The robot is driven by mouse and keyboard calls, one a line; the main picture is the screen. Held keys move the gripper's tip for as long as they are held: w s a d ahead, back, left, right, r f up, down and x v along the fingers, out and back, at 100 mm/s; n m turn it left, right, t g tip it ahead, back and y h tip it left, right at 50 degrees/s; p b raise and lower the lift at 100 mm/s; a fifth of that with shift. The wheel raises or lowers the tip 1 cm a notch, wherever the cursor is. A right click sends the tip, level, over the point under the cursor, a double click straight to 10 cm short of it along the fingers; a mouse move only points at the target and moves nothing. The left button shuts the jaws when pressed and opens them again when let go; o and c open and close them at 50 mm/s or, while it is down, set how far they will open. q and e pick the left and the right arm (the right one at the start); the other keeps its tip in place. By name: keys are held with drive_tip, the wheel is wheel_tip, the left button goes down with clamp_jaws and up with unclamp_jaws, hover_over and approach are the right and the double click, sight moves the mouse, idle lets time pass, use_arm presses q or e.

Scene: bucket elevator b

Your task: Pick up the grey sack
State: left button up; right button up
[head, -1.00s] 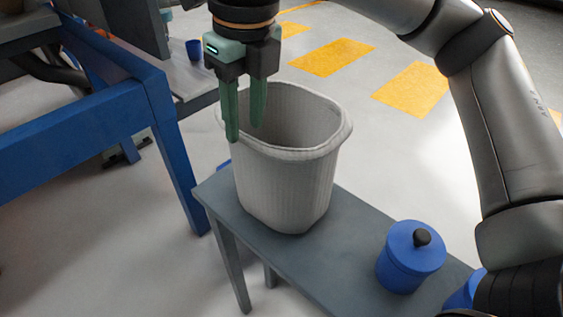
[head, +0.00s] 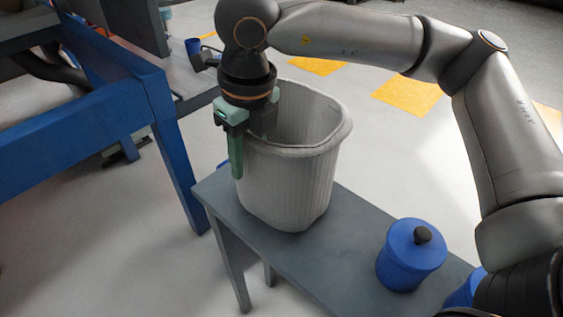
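The grey sack (head: 290,185) is a ribbed, open-topped, light grey container standing upright on a grey bench. My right gripper (head: 250,140) points down at the sack's left rim. One green finger is outside the wall, and the other goes down inside the opening, its tip hidden behind the rim. The fingers are apart with the rim between them; I see no clear grip on the wall. My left gripper is not in view.
The grey bench (head: 270,250) also bears a blue lidded canister (head: 411,257) with a black knob, right of the sack. Another blue object (head: 462,290) is partly hidden behind my arm. A blue frame (head: 165,130) stands close on the left.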

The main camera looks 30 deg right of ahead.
clamp_jaws()
drive_tip(key=shift+a, duration=0.1)
idle(1.1)
